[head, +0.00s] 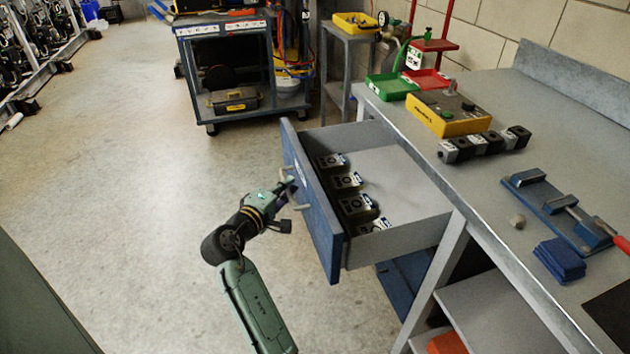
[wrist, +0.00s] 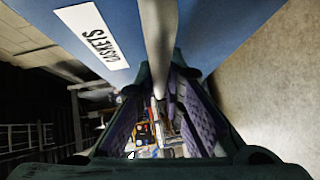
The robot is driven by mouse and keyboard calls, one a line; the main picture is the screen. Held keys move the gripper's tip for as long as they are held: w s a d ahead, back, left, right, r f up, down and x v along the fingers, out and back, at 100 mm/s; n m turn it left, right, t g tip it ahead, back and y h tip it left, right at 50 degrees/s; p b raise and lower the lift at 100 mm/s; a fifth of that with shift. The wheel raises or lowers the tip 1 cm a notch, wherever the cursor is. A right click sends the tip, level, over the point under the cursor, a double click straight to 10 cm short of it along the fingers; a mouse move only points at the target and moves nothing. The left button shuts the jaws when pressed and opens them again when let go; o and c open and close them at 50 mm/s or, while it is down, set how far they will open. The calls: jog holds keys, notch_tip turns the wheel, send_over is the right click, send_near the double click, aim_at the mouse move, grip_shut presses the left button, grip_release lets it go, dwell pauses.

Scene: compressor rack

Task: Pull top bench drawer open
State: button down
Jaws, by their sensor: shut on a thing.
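The top bench drawer (head: 318,215) stands well out from the bench, with its blue front facing left and its grey inside showing. Its light metal bar handle (head: 291,194) is on the outer face. My gripper (head: 286,188) is at this handle, with its fingers around the bar. In the wrist view the handle (wrist: 158,40) runs down between the two purple-padded fingers of my gripper (wrist: 165,115), which are shut on it. A white label reading GASKETS (wrist: 92,35) is on the drawer front. Several metal parts with dark blocks (head: 347,182) lie inside the drawer along its front.
The grey bench top (head: 490,200) carries a yellow control box (head: 448,112), dark blocks, a blue fixture and green and red trays. A blue cart (head: 235,65) stands behind. The concrete floor left of the drawer is clear.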

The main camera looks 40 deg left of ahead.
jog(key=s+a, duration=0.5)
jog(key=s, duration=0.1)
jog(key=shift+s, duration=0.2)
jog(key=c, duration=1.7)
grip_release()
jog(key=s, duration=0.4)
jog(key=s+d+r, duration=0.1)
jog(key=s, duration=0.6)
jog(key=shift+s+d+r, duration=0.35)
